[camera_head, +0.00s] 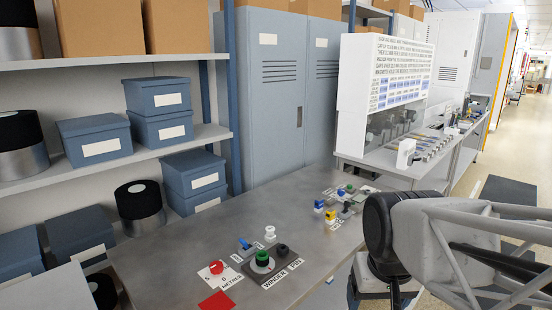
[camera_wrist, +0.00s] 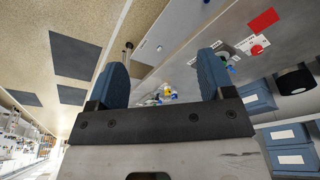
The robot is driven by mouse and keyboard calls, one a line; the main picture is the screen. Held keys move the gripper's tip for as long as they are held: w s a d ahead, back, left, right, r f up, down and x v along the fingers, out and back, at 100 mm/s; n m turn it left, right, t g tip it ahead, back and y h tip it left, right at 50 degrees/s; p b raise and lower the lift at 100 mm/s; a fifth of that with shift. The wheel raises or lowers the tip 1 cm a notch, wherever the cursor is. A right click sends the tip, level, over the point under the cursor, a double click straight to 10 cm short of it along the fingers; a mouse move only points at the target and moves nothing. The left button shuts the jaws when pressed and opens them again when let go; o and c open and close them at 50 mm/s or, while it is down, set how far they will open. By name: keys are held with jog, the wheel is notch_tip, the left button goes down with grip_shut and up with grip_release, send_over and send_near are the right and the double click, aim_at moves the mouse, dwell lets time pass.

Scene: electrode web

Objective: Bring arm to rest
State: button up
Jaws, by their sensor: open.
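My gripper (camera_wrist: 162,68) shows in the wrist view with its two blue fingers spread wide apart. It is open, with nothing between the fingers. In the head view my arm comes in from the right, in front of the grey metal table (camera_head: 190,262). The gripper is at the lower edge there, mostly cut off or hidden behind my arm. It is apart from the objects on the table.
A red knob (camera_head: 216,267), a green knob (camera_head: 262,256), a white spool-like piece (camera_head: 270,233) and small yellow and blue parts (camera_head: 330,215) stand on the table. A red square (camera_head: 217,301) lies at its front. Shelves with blue boxes (camera_head: 161,127) line the left.

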jog(key=s, duration=0.1)
jog(key=s+d, duration=0.1)
jog(key=s, duration=0.1)
jog(key=s+f, duration=0.1)
jog(key=shift+s+d+f, duration=0.1)
jog(key=shift+s+d, duration=0.1)
jog(key=shift+s, duration=0.2)
dwell(0.9)
